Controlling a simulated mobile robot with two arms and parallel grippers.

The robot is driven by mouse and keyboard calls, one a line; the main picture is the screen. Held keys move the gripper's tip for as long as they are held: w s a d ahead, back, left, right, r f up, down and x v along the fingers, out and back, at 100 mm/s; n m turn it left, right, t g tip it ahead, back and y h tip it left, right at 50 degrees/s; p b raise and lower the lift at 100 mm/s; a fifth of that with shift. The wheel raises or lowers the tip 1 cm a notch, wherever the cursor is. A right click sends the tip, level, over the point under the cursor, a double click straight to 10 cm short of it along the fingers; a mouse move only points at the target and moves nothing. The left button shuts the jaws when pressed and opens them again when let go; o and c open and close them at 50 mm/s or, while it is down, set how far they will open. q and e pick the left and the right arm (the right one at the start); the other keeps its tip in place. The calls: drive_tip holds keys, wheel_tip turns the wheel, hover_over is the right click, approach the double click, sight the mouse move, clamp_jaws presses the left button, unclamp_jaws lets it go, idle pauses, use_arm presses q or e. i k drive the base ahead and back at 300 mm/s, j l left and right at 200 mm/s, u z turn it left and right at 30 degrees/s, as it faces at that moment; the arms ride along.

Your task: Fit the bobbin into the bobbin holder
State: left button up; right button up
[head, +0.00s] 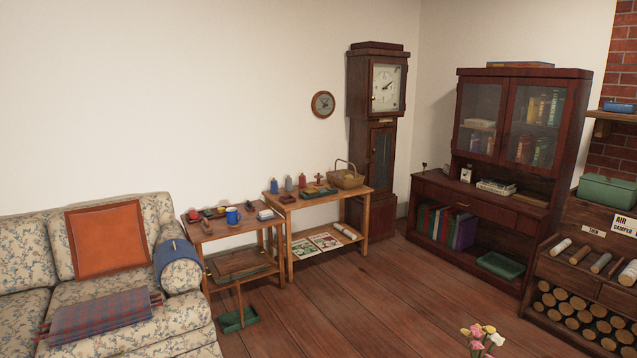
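Several small upright spool-like things stand on the wooden side table (328,201) by the wall: a blue one (274,187), a grey-blue one (289,184) and a red one (302,182). Any of them may be the bobbin; they are too small to tell. A low dark tray (319,193) with coloured pieces lies in front of them, and a small red-brown piece (288,199) lies at the table's left front. I cannot tell which thing is the bobbin holder. Neither of my grippers is in view.
A wicker basket (346,178) stands on the same table. A lower table with a blue mug (232,215) stands left of it, beside a floral sofa (185,276). A green tray (238,319) lies on the floor. The wooden floor (365,290) is mostly clear; flowers (481,338) show at the bottom.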

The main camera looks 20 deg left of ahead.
sight(309, 191)
drive_tip(key=i+j+u, duration=0.15)
drive_tip(key=j, duration=0.35)
drive_tip(key=i+j+u, duration=0.2)
drive_tip(key=j, duration=0.25)
drive_tip(key=i+j+u, duration=0.15)
drive_tip(key=i+j, duration=0.25)
drive_tip(key=i+j+u, duration=0.2)
drive_tip(key=j, duration=0.25)
drive_tip(key=i+j+z, duration=0.15)
drive_tip(key=i, duration=0.35)
drive_tip(key=i+j+z, duration=0.15)
drive_tip(key=i, duration=0.3)
drive_tip(key=i+l+z, duration=0.1)
drive_tip(key=i+z, duration=0.65)
drive_tip(key=i+j+z, duration=0.1)
drive_tip(key=z, duration=0.25)
drive_tip(key=i, duration=0.65)
drive_tip(key=i+l+u, duration=0.1)
drive_tip(key=i, duration=0.5)
drive_tip(key=i+u, duration=0.25)
drive_tip(key=i, duration=0.8)
drive_tip(key=i+l+u, duration=0.2)
drive_tip(key=i, duration=0.8)
drive_tip(key=i+l+u, duration=0.15)
drive_tip(key=i+u, duration=0.25)
drive_tip(key=i+l+u, duration=0.25)
drive_tip(key=i+u, duration=0.15)
drive_tip(key=i+l+u, duration=0.35)
drive_tip(key=i+l, duration=0.1)
